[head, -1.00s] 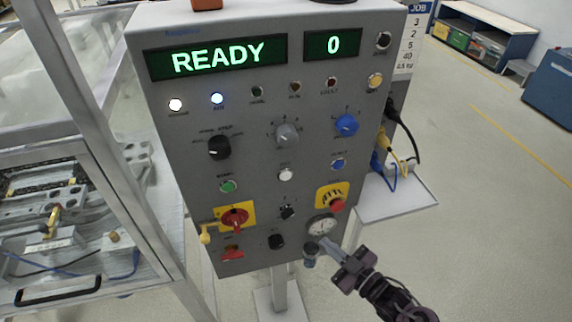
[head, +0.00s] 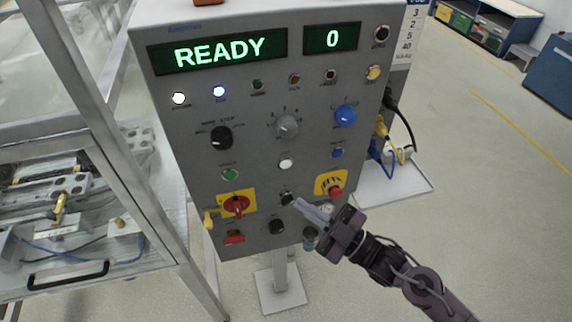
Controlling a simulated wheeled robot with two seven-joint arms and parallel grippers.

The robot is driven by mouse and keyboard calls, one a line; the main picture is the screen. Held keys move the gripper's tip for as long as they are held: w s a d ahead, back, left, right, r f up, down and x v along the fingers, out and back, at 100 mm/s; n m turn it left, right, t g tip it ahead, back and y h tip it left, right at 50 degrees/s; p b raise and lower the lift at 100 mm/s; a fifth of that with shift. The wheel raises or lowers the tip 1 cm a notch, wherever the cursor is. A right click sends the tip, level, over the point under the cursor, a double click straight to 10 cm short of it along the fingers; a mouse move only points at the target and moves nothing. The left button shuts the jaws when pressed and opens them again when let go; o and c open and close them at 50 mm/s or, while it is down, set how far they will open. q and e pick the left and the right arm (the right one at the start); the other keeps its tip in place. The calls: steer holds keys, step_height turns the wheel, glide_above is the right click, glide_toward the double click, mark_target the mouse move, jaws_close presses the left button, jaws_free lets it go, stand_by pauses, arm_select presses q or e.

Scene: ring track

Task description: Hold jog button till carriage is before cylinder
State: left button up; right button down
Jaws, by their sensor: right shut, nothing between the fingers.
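The grey control panel (head: 255,120) stands in the middle, its displays reading "READY" and "0". A white button (head: 285,164) sits mid-panel between a green button (head: 230,174) and a blue one (head: 337,153); their small labels are too blurred to read, so I cannot tell which is jog. My right gripper (head: 299,204) is shut and empty, its tips by a small black switch (head: 286,198) below the white button; I cannot tell whether they touch it. My left gripper is out of view. I cannot pick out the carriage or the cylinder in the machine at left.
The framed, clear-walled machine (head: 60,190) stands left of the panel, with a black handle (head: 68,275) on its front. A side shelf (head: 395,185) with cables sticks out right.

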mark_target(285, 164)
steer(key=w+a+b, duration=0.2)
steer(key=w+b, duration=0.1)
steer(key=w, duration=0.4)
steer(key=shift+w+a, duration=0.25)
steer(key=shift+w, duration=0.1)
steer(key=shift+w+b, duration=0.1)
steer(key=shift+b, duration=0.3)
stand_by(1.4)
steer(key=shift+w+a, duration=0.15)
steer(key=shift+w, duration=0.15)
